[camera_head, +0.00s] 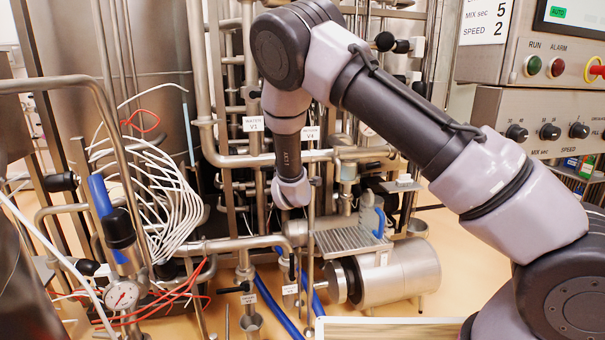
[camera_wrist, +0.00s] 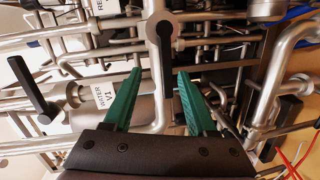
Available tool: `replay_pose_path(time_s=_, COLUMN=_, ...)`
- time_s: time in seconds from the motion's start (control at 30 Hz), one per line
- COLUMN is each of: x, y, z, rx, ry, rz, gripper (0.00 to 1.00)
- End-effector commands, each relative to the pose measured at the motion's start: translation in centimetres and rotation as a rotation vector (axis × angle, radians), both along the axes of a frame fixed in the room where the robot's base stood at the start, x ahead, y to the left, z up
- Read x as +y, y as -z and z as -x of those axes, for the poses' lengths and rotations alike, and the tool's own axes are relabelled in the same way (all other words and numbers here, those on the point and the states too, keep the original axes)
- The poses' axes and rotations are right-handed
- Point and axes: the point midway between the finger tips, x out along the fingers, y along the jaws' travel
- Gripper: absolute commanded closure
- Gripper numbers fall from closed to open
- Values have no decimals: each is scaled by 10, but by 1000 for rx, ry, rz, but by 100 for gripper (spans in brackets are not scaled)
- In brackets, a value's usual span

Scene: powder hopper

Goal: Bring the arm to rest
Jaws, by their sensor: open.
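My arm reaches from the lower right of the head view up and over, then bends down in front of the pipework. My gripper (camera_wrist: 158,98) shows in the wrist view as two green fingers standing apart with nothing held between them. A black lever handle (camera_wrist: 165,50) on a grey round hub lies just beyond the gap between the fingertips; I cannot tell how far. In the head view the fingers are not clearly visible. The WATER V1 label (camera_head: 253,124) hangs left of my forearm, and it also shows in the wrist view (camera_wrist: 104,96) left of the left finger.
Dense steel pipes and valves stand around the arm's end. A motor (camera_head: 395,277) sits below right on the orange floor. White cables (camera_head: 170,205) hang at left. A control panel (camera_head: 545,60) with knobs and buttons stands at upper right. A pressure gauge (camera_head: 122,295) is at lower left.

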Motion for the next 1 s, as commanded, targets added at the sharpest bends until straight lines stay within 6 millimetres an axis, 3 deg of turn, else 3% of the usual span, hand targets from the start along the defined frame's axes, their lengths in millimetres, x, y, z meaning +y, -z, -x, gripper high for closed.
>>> replay_pose_path(time_s=0.03, x=-22, y=-21, z=-9, rx=57, ry=47, rz=-95, gripper=43)
replay_pose_path(time_s=0.23, x=-94, y=-79, z=-13, rx=291, ry=193, rz=-446, gripper=43)
replay_pose_path(time_s=0.47, x=-169, y=-147, z=19, rx=512, ry=328, rz=-808, gripper=43)
replay_pose_path(time_s=0.77, x=-253, y=-227, z=112, rx=733, ry=488, rz=-1181, gripper=43)
replay_pose_path(time_s=1.0, x=-306, y=-265, z=216, rx=848, ry=649, rz=-1396, gripper=43)
